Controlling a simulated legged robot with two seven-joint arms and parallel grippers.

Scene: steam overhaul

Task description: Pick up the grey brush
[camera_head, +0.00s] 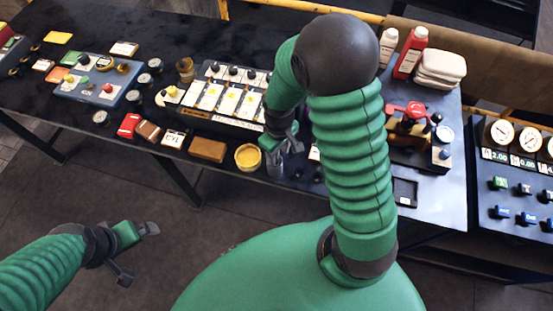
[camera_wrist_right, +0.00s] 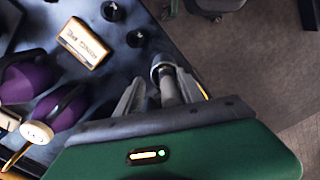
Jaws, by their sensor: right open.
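My right gripper (camera_head: 284,146) is open, low over the front edge of the bench. In the right wrist view its open fingers (camera_wrist_right: 166,88) stand either side of a grey, upright-looking cylindrical thing (camera_wrist_right: 168,84) with a round metallic end. It may be the grey brush; its bristles cannot be made out. In the head view a grey cylinder (camera_head: 275,166) shows just below the gripper, partly hidden by it. Whether the fingers touch it cannot be told. My left gripper (camera_head: 136,251) is open and empty, over the floor in front of the bench.
A yellow round tin (camera_head: 248,157) and a brown block (camera_head: 207,149) stand left of the right gripper. A switch panel (camera_head: 226,98) lies behind it. In the wrist view a lettered box (camera_wrist_right: 84,43) and purple things (camera_wrist_right: 25,80) are at left. The floor in front is clear.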

